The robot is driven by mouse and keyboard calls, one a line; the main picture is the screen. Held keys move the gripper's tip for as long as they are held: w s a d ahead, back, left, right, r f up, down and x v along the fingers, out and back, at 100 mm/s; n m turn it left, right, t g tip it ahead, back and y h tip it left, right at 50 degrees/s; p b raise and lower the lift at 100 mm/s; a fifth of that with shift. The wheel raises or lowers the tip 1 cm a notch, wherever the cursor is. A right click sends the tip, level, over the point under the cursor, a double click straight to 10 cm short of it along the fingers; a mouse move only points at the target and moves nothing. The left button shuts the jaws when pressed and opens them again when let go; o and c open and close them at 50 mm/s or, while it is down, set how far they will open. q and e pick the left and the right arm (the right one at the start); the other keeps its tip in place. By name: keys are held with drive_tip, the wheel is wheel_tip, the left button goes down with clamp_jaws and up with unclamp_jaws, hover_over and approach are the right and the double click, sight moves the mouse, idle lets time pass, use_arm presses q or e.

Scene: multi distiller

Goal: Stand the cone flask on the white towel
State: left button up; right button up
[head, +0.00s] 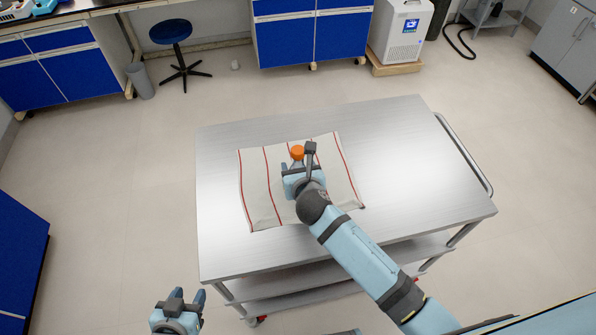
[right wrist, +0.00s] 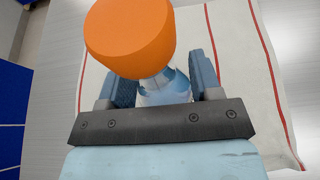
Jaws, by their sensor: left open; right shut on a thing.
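The cone flask has an orange cap (head: 297,151) and a clear neck and body, seen closer in the right wrist view (right wrist: 163,90). My right gripper (head: 303,166) is shut on the flask, with a finger on each side of its neck. The white towel (head: 262,205) with red stripes lies flat on the metal table, and the flask is over it. My gripper hides the flask's base, so I cannot tell whether it touches the towel. My left gripper (head: 187,297) is open and empty, below the table's front left corner in the picture.
The metal cart table (head: 400,130) has bare room around the towel, widest on the right. A handle rail (head: 465,155) runs along its right side. A blue stool (head: 171,32), blue cabinets (head: 315,42) and a white machine (head: 402,35) stand on the floor beyond.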

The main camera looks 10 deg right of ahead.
drive_tip(key=shift+f, duration=0.65)
drive_tip(key=shift+f, duration=0.45)
drive_tip(key=o, duration=0.7)
drive_tip(key=shift+s+f, duration=0.1)
drive_tip(key=shift+o, duration=1.4)
